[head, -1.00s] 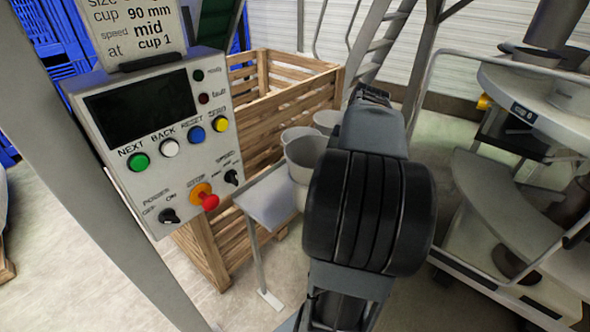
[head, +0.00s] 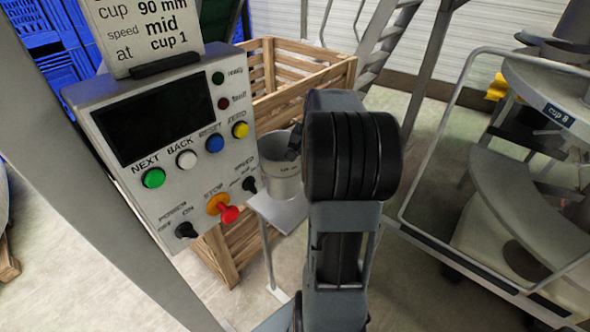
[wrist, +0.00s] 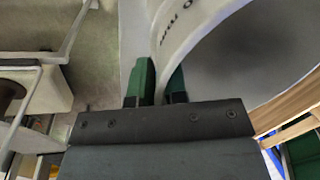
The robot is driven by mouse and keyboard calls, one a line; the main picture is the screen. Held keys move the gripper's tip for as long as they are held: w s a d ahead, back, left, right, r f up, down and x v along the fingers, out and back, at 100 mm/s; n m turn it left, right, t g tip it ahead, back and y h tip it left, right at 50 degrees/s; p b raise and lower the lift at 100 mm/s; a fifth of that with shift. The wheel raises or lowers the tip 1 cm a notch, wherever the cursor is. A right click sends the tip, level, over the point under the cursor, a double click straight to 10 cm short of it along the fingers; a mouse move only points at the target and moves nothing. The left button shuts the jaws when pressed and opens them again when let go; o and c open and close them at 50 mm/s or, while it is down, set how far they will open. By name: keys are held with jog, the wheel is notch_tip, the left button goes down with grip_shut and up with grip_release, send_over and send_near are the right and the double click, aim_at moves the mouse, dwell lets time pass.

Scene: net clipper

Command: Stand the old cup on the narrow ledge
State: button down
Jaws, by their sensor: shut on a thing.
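The old cup (head: 281,168) is a pale grey, open-topped cup with printed marks, upright or nearly so, left of my arm in the head view. In the wrist view its curved wall (wrist: 187,38) runs between the green fingers of my gripper (wrist: 161,78), which is shut on the rim. In the head view my gripper (head: 295,142) shows as a dark tip at the cup's right edge, mostly hidden by my arm. A narrow grey ledge (head: 283,213) on thin legs lies just under the cup. I cannot tell whether the cup's base touches it.
A control box (head: 165,125) with coloured buttons stands close on the left. A slatted wooden crate (head: 303,58) is behind the ledge. On the right is a machine with a railing (head: 437,153) and round trays. Bare floor (head: 408,270) lies between.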

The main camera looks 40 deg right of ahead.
jog(key=w+f, duration=0.3)
jog(key=f, duration=0.3)
jog(key=shift+a+f, duration=0.4)
jog(key=shift+a, duration=0.05)
jog(key=c, duration=1.2)
grip_release()
jog(key=shift+o, duration=0.2)
jog(key=v, duration=1.2)
